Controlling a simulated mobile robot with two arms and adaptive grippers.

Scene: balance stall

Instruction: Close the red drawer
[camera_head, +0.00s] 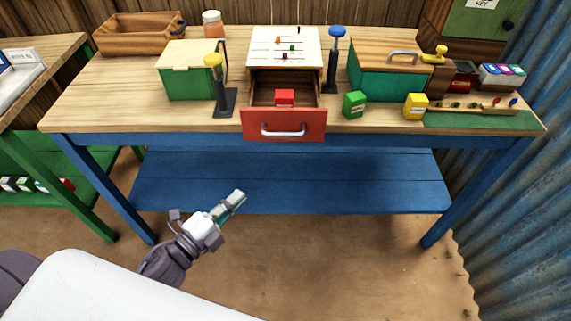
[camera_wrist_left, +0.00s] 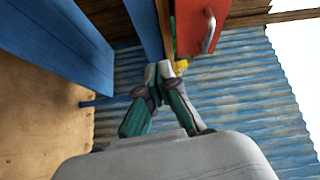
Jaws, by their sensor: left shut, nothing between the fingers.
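The red drawer (camera_head: 284,123) is pulled out of a wooden cabinet (camera_head: 284,49) on the workbench. It has a silver bar handle on its front, and a small red block (camera_head: 284,97) lies inside it. The drawer's red front (camera_wrist_left: 196,27) and its handle also show at the top of the left wrist view. My left gripper (camera_head: 238,196) is shut and empty, in front of the bench and below and left of the drawer in the head view. It also shows in the left wrist view (camera_wrist_left: 158,72). It is apart from the drawer. My right gripper is not in view.
A yellow-topped post (camera_head: 222,92) and a blue-topped post (camera_head: 333,62) flank the cabinet. A green block (camera_head: 354,104) and a yellow block (camera_head: 416,106) stand to the right. The bench has a blue lower shelf (camera_head: 290,180). The floor in front is clear.

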